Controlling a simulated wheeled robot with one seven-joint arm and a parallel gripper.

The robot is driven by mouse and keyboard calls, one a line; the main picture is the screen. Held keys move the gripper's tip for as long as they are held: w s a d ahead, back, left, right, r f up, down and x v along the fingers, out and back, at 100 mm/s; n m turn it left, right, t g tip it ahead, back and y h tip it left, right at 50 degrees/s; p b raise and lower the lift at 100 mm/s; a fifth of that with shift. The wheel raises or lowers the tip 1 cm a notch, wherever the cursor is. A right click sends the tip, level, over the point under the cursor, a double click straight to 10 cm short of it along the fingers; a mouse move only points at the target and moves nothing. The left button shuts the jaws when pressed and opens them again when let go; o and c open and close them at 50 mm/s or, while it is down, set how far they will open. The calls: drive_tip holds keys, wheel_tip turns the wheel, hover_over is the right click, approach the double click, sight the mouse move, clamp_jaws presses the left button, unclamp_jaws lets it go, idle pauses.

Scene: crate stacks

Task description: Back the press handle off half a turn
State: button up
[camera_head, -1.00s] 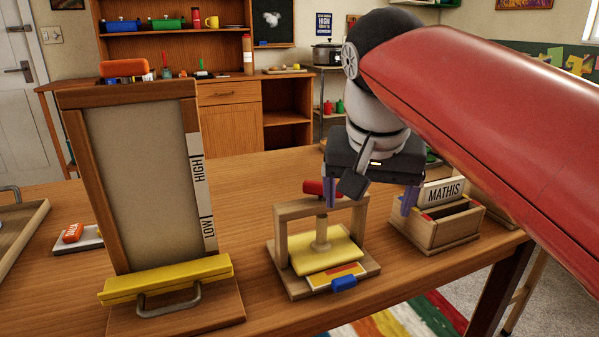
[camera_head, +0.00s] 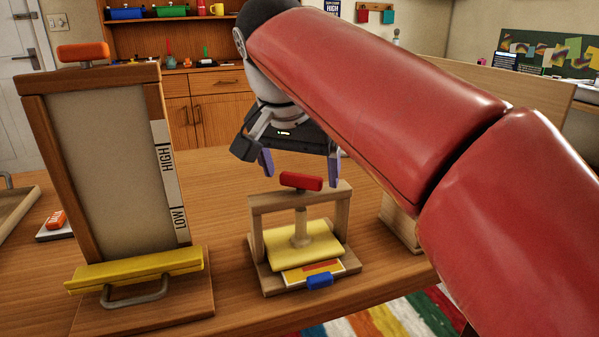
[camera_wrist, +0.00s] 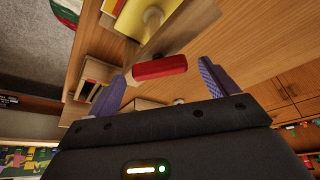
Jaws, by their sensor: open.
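The press has a wooden frame (camera_head: 258,232), a yellow plate (camera_head: 305,243) and a red bar handle (camera_head: 301,181) on top of a central screw. A card with a blue piece (camera_head: 320,281) lies at its base. My gripper (camera_head: 300,172) is open and empty, above and behind the handle in the head view. In the wrist view the red handle (camera_wrist: 160,67) lies crosswise between the two purple fingertips (camera_wrist: 165,76) of my gripper, with space at the right finger. I cannot tell whether the left finger touches it.
A tall wooden frame (camera_head: 154,92) with a HIGH/LOW strip and a yellow bar (camera_head: 135,269) stands left of the press. A wooden box (camera_head: 400,222) is mostly hidden behind my red arm at right. Bare tabletop (camera_head: 215,190) lies between frame and press.

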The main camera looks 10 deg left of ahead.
drive_tip(key=shift+w+f, duration=0.1)
drive_tip(key=shift+f, duration=0.15)
drive_tip(key=c, duration=1)
